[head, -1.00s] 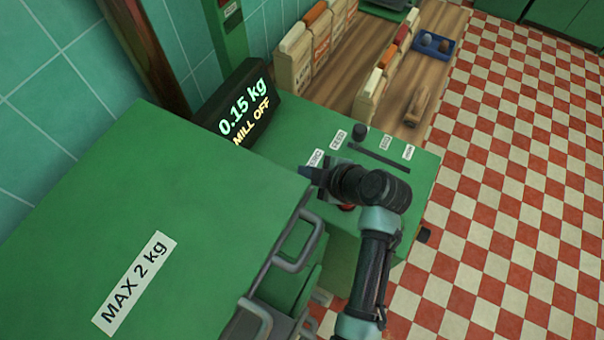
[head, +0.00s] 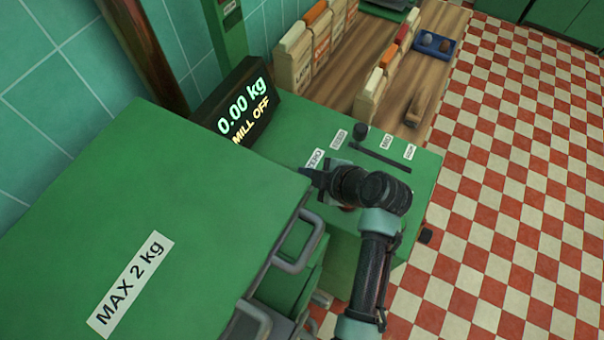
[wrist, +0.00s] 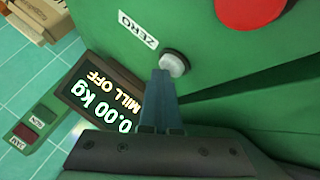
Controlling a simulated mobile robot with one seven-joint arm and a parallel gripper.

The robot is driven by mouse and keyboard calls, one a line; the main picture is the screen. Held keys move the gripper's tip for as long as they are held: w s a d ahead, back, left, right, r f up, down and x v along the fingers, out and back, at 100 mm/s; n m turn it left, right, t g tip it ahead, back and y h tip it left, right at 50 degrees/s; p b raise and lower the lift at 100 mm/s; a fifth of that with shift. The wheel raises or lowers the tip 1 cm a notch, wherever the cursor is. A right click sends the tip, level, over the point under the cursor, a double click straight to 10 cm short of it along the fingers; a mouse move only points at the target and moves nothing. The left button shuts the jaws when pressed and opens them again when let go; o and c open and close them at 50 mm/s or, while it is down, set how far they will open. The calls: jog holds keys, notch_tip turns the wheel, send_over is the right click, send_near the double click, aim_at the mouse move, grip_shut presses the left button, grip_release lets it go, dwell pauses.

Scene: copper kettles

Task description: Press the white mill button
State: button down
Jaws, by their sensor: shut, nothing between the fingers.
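The round white button (wrist: 174,64) sits on the green machine panel beside a label reading ZERO (wrist: 138,29) in the wrist view. My gripper (wrist: 163,76) is shut and empty, its fingertips right at the lower left edge of the white button. I cannot tell whether they touch it. In the head view my gripper (head: 306,174) is over the panel near the ZERO label, and the white button is hidden. The display (head: 243,112) reads 0.00 kg and MILL OFF.
A large red button (wrist: 248,8) is close by on the same panel. A green cover marked MAX 2 kg (head: 190,215) fills the left, with grey handles (head: 300,250) beside my arm. A black knob (head: 361,131) stands at the panel's back. Bags (head: 293,62) line the wooden counter.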

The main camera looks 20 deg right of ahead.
jog(key=shift+r+p, duration=0.6)
jog(key=shift+r, duration=0.3)
jog(key=shift+r+p, duration=1.75)
jog(key=shift+r, duration=0.75)
